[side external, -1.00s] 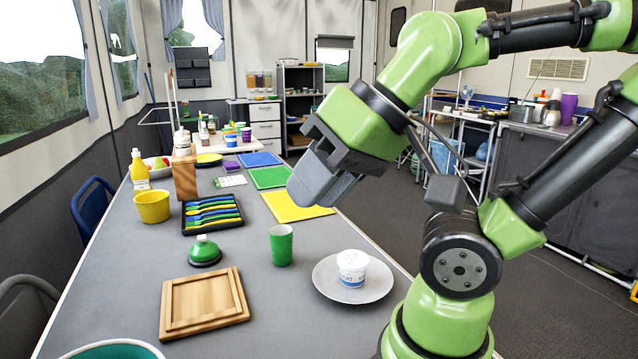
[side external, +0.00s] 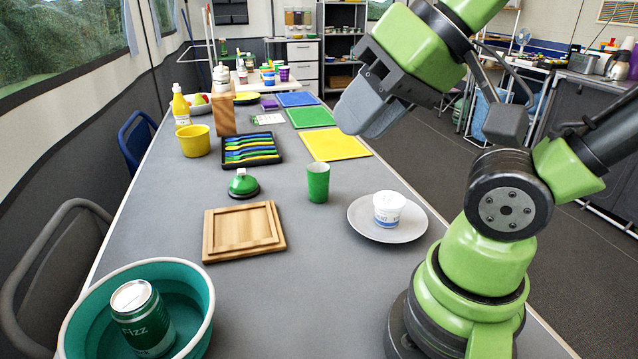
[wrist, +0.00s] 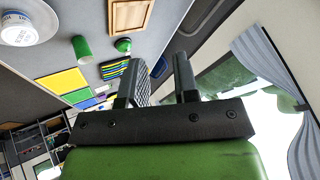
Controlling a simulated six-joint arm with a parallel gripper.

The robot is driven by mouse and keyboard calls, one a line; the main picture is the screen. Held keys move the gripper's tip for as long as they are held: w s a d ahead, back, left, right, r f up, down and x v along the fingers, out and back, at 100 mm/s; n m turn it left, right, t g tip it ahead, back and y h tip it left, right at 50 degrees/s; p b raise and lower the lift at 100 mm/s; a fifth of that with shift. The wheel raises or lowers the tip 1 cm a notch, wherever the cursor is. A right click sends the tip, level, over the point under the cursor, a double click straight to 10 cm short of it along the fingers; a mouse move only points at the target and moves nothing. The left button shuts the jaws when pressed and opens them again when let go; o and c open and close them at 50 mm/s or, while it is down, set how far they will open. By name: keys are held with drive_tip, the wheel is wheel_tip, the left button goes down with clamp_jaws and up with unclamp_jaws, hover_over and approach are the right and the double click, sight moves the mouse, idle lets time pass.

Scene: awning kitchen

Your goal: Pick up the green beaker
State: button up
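The green beaker (side external: 318,183) stands upright on the grey table, left of a plate. The wrist view shows it upper left (wrist: 82,49), apart from my fingers. My gripper (side external: 362,112) is raised above the table, higher than the beaker and touching nothing. In the wrist view its two fingers (wrist: 165,82) stand apart with an empty gap, so it is open.
A plate (side external: 412,230) bearing a white tub (side external: 389,209) is right of the beaker. A green-topped object (side external: 243,183) and wooden board (side external: 242,232) lie left. A teal bowl (side external: 200,300) holds a can (side external: 142,318). A cutlery tray (side external: 270,158) and yellow mat (side external: 336,145) lie behind.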

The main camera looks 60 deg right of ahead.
idle(0.4)
drive_tip(key=o, duration=1.2)
drive_tip(key=shift+w, duration=0.1)
drive_tip(key=m+g+h, duration=0.3)
drive_tip(key=g+h, duration=0.1)
hover_over(318, 169)
drive_tip(key=s+a, duration=0.4)
drive_tip(key=f, duration=1.9)
drive_tip(key=shift+w+d+f, duration=0.15)
drive_tip(key=shift+d+f, duration=0.05)
drive_tip(key=shift+f, duration=0.1)
drive_tip(key=shift+t+h, duration=0.3)
drive_tip(key=shift+x, duration=3.15)
